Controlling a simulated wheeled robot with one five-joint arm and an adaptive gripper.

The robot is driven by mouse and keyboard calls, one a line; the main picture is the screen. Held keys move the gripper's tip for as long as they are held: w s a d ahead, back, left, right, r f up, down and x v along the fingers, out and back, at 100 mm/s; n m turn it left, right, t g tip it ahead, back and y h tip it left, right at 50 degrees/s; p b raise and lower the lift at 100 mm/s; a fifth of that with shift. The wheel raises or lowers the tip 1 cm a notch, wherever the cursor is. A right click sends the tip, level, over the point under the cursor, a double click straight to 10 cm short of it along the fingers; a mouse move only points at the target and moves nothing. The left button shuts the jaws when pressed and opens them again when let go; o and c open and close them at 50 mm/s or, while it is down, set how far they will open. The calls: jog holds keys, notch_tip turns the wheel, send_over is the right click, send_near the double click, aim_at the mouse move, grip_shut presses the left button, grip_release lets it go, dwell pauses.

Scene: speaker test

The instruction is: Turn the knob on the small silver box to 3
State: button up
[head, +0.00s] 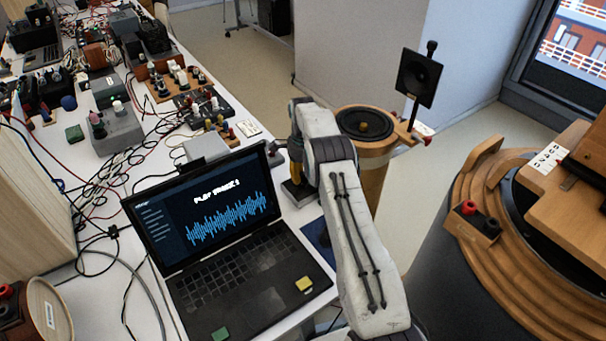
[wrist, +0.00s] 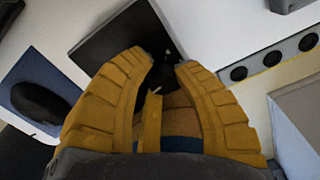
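In the head view a small pale silver-grey box (head: 205,148) stands behind the laptop screen. I cannot make out its knob or any numbers. My gripper (head: 295,168) is to the right of this box, near the table's right edge, pointing down beside my pale arm. In the wrist view the yellow fingers of my gripper (wrist: 160,66) stand apart. A dark thing shows in the gap between them, over a flat black plate (wrist: 108,38). I see no clear grip on it. The silver box is not clearly seen in the wrist view.
A laptop (head: 235,255) with a lit screen stands in front. A black mouse (wrist: 42,103) lies on a blue mat (wrist: 25,72). A strip with black knobs (wrist: 272,58) is at right in the wrist view. Cables and equipment crowd the table. Large wooden speakers (head: 480,200) stand at right.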

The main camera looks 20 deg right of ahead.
aim_at(303, 174)
jog(key=o, duration=0.4)
jog(key=shift+r, duration=0.1)
jog(key=shift+w, duration=0.1)
jog(key=shift+r, duration=3.75)
